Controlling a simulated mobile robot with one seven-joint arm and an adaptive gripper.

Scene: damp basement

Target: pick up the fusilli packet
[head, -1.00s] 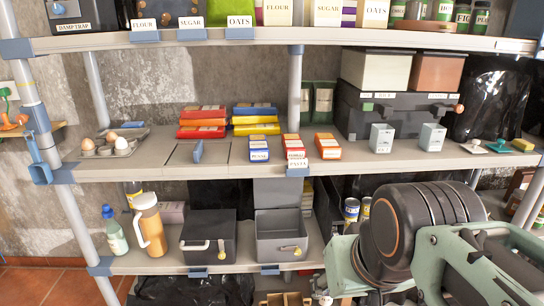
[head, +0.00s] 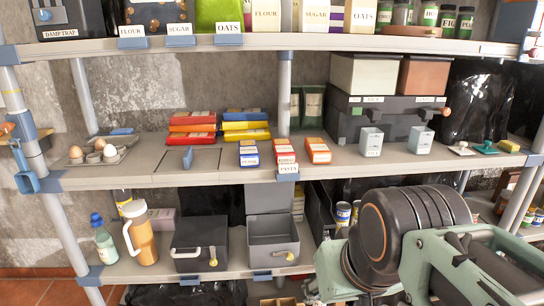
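Small upright packets stand at the front of the middle shelf: a blue one (head: 248,153), a red one (head: 285,154) and an orange one (head: 318,151). Behind them to the left lie flat packets, a red and orange stack (head: 191,129) and a yellow and blue stack (head: 245,126). The print on all these packets is too small to read surely, so I cannot tell which is the fusilli. A shelf tag (head: 287,169) below the red packet seems to read PASTA. My arm fills the lower right, in front of the lower shelf. My gripper's fingers do not show.
Grey tins (head: 371,142) and a black case (head: 388,112) with boxes on top stand right of the packets. An egg tray (head: 103,154) is at the left. A post (head: 284,95) rises behind the packets. The upper shelf (head: 260,42) overhangs them.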

